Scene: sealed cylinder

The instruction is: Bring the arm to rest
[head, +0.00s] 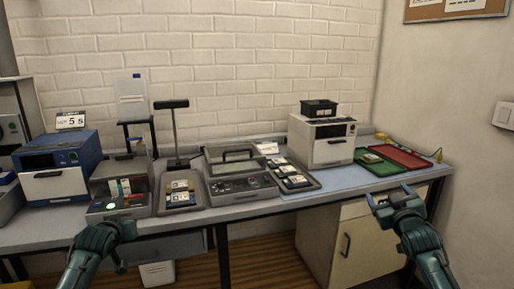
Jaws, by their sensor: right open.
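My right gripper (388,192) is in front of the bench's right part, near its front edge. Its two fingers are spread apart with nothing between them. My left arm comes in from the bottom left, and its hand (112,229) is at the bench's front edge, before a grey box with a green light (118,203). The left fingers do not show clearly. No sealed cylinder can be made out.
A white cabinet (368,245) stands underneath.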

